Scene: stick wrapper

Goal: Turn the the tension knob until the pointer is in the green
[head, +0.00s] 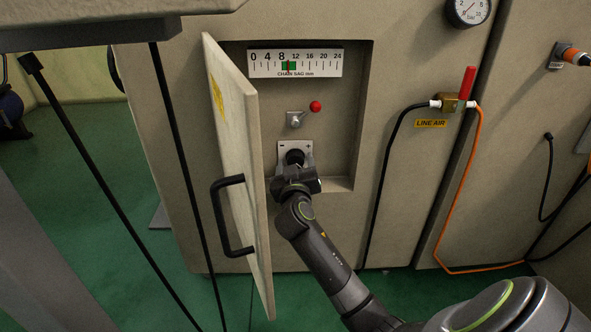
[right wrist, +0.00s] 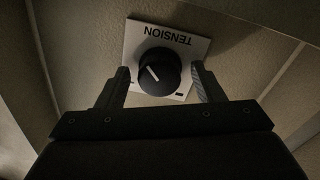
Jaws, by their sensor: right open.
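The black round tension knob (head: 294,157) sits on a pale plate low in the open recess. In the right wrist view the knob (right wrist: 159,72) shows a white line tilted to the upper left, under the upside-down word TENSION. My right gripper (right wrist: 160,78) is open, with one finger on each side of the knob; I cannot tell whether they touch it. In the head view my right gripper (head: 296,178) partly covers the plate. The CHAIN SAG scale (head: 318,64) has a green band around 8 to 12. My left gripper is out of view.
An open door (head: 236,150) with a black handle (head: 220,215) stands left of my right arm. A red-tipped lever (head: 305,113) is above the knob. A LINE AIR valve (head: 451,103) with hoses is on the right.

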